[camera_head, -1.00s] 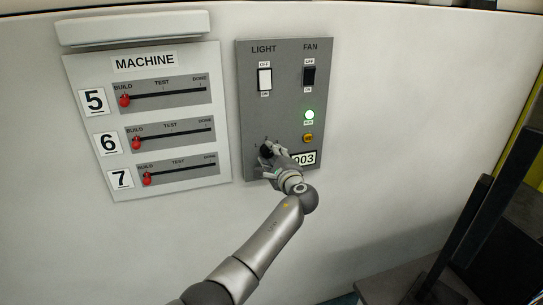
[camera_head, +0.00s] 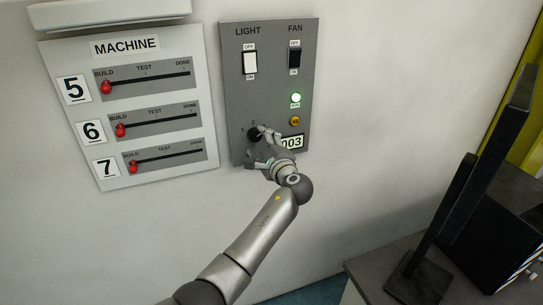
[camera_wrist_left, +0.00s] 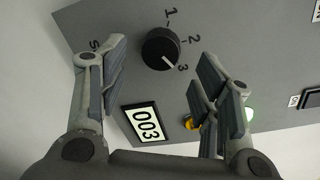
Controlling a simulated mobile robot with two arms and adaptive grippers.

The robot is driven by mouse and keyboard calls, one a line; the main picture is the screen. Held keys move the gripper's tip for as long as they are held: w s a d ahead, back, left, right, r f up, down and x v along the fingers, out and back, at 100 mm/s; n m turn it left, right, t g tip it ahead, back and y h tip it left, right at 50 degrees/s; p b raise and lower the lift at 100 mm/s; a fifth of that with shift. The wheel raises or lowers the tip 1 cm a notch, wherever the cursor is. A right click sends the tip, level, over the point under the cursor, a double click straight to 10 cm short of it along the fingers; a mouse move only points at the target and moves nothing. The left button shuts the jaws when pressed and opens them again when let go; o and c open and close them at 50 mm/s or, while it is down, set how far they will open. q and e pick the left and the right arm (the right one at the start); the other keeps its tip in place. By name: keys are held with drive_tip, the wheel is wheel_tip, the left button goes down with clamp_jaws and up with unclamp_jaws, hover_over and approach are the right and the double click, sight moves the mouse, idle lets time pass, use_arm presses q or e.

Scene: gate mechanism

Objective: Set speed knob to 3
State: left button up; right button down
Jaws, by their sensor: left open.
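The speed knob (camera_head: 253,134) is a round black dial low on the grey LIGHT/FAN panel (camera_head: 272,86). In the left wrist view the knob (camera_wrist_left: 160,47) has marks 1, 2 and 3 along its edge, and its white pointer line is toward the 3. My left gripper (camera_head: 258,148) is open in front of the panel, close to the knob. In the left wrist view its fingers (camera_wrist_left: 163,62) stand apart on either side of the knob, with visible gaps. I see no contact with it. My right gripper is in no view.
The panel also carries a LIGHT switch (camera_head: 250,63), a FAN switch (camera_head: 294,57), a lit green lamp (camera_head: 296,98), an orange button (camera_head: 294,121) and a 003 label (camera_head: 292,142). The MACHINE slider board (camera_head: 130,110) hangs to the left. A dark desk (camera_head: 365,265) stands at lower right.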

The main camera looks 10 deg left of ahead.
use_arm(q)
drive_tip(key=v, duration=0.9)
drive_tip(key=s+f+g+h+b, duration=0.1)
drive_tip(key=s+f+g+h, duration=0.2)
drive_tip(key=f, duration=1.5)
drive_tip(key=s+f+g+h+b, duration=0.1)
drive_tip(key=s+f+g+h, duration=0.3)
drive_tip(key=f, duration=1.4)
drive_tip(key=s+a+f+n+g+h+b, duration=0.15)
drive_tip(key=s+f+n, duration=0.25)
drive_tip(key=s+f, duration=1.5)
drive_tip(key=s+a+f+n+g, duration=0.1)
drive_tip(key=s+f, duration=0.4)
drive_tip(key=s, duration=0.6)
drive_tip(key=s+a+f+n+g+h+b, duration=0.1)
drive_tip(key=s+f+n, duration=0.4)
drive_tip(key=s, duration=0.7)
drive_tip(key=s+a+f+n+g+b, duration=0.1)
drive_tip(key=s+a+f, duration=0.4)
drive_tip(key=s, duration=0.6)
drive_tip(key=f+n+g, duration=0.1)
drive_tip(key=n, duration=0.1)
drive_tip(key=shift+s+f+n+h, duration=0.15)
drive_tip(key=shift+s+n+h, duration=0.05)
drive_tip(key=shift+n+h, duration=0.2)
